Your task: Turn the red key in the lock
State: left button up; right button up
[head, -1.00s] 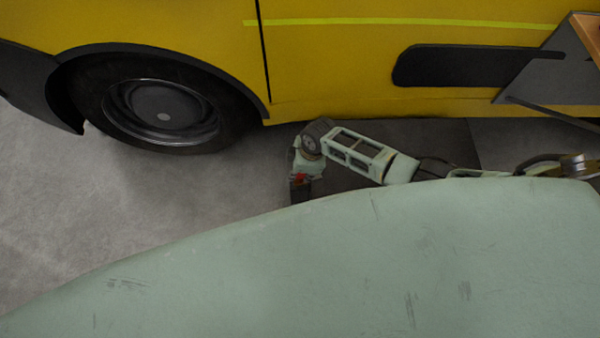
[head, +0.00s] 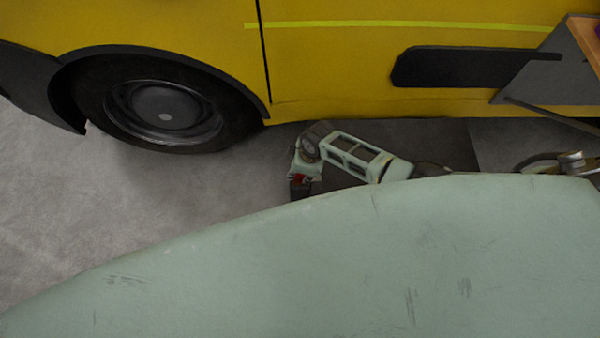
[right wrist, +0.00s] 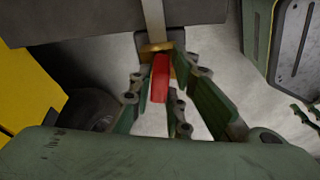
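The red key (right wrist: 160,78) shows in the right wrist view, in front of a brass-coloured lock part (right wrist: 155,48) at the end of a pale upright strip. My right gripper (right wrist: 168,82) has its dark green fingers on either side of the key. They stand apart, and a gap shows between the key and the right finger. In the head view my right gripper (head: 300,188) points down beside the vehicle, with a small red patch at it. Its tips are partly hidden behind my own pale green body. My left gripper is not in view.
A yellow vehicle (head: 340,70) with a black wheel (head: 165,110) stands close behind my right arm. A grey bracket with an orange-brown shelf (head: 588,38) juts out at the top right. Grey floor (head: 120,200) is clear at the left.

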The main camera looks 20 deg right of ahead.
jog(key=o, duration=0.4)
jog(key=shift+c, duration=0.2)
jog(key=shift+s+d+r, duration=0.15)
jog(key=shift+d+r, duration=0.1)
jog(key=shift+r, duration=1)
jog(key=shift+s+d+r, duration=0.1)
jog(key=shift+d+r, duration=0.1)
jog(key=shift+r, duration=1.05)
jog(key=shift+s+d+r, duration=0.15)
jog(key=shift+d+r, duration=0.1)
jog(key=shift+r, duration=1.15)
